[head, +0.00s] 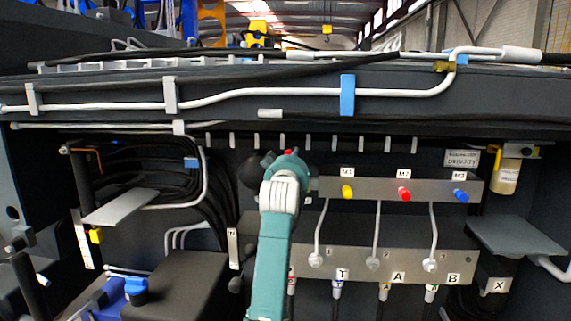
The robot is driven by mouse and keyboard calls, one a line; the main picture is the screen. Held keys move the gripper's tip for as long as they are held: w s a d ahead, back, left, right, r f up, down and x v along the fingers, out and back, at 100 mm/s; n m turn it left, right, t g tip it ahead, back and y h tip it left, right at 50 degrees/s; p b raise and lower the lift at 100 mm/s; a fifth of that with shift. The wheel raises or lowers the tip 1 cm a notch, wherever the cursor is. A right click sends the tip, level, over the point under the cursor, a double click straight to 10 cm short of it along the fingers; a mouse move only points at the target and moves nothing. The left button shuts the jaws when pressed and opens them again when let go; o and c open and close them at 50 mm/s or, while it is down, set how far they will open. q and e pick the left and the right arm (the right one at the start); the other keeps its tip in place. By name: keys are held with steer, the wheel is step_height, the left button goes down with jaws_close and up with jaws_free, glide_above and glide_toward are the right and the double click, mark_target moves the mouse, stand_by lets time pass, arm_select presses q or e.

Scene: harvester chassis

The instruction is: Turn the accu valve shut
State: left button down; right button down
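One of my arms, teal with a pale grey wrist band, rises from the bottom edge just left of centre in the head view. It leans slightly right, so I take it for my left arm. Its wrist covers the left end of the grey manifold bar (330,187), and its gripper fingers cannot be made out behind it. A round black shape (251,168) shows left of the wrist; I cannot tell what it belongs to. I cannot pick out the accu valve; it may be hidden by the wrist. My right gripper is not in view.
The bar carries yellow (347,191), red (404,194) and blue (461,195) caps, labelled M1 to M3. Below is a plate (450,268) marked T, A, B. Grey shelves jut out at left (120,207) and right (515,237). Black hoses (150,178) bunch at left.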

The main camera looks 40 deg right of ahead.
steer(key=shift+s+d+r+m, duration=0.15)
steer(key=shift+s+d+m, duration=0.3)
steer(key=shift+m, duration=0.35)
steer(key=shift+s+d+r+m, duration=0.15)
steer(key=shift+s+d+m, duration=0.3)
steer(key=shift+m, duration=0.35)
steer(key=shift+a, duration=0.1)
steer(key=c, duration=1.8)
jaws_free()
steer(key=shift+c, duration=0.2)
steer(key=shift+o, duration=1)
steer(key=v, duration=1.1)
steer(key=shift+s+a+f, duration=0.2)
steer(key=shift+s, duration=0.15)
